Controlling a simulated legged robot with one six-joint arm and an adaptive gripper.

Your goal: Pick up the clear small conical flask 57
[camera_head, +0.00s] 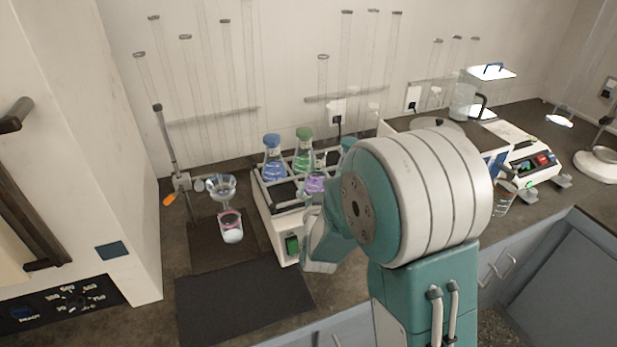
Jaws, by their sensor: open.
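No clear small conical flask can be told for sure. Conical flasks stand in the rack on top of the white shaker (278,222): one with blue liquid (272,165), one with green liquid (303,162) and one with purple liquid (315,184). Part of another flask with blue-green liquid (348,145) shows above my arm. My gripper (318,262) is at the shaker's front right corner, low and partly hidden by my arm's large joint. It is open, and I see nothing held in it. The number 57 is not readable anywhere.
A stand (170,150) holds a glass funnel (221,187) above a small vessel (231,228) left of the shaker. A dark mat (243,305) lies clear in front. A white cabinet (85,150) bounds the left.

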